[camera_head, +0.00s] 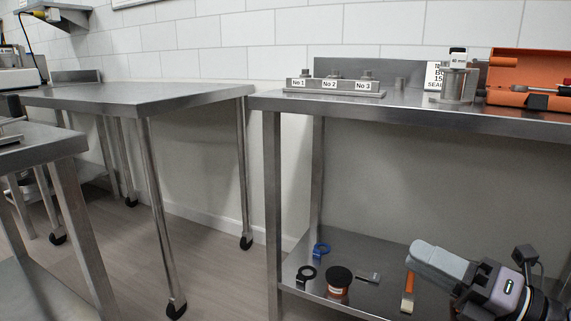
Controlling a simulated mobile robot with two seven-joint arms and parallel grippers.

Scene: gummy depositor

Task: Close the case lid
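The orange case (497,97) sits on the steel table at the far right, cut off by the picture's edge. Its orange lid (520,64) stands raised, tilted up behind the base, so the case is open. A tool with a red part (541,90) shows at the case's opening. My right gripper (420,257) is at the lower right, well below the tabletop and in front of the lower shelf, apart from the case. Its grey fingers overlap from this angle, so their opening is unclear. My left gripper is not in view.
The table (420,108) also holds a block labelled No 1 to No 3 (333,87), a metal cylinder (457,86) and a sign (434,77). The lower shelf (315,284) holds a dark-lidded jar (338,284), rings and small tools. Another steel table (150,95) stands left.

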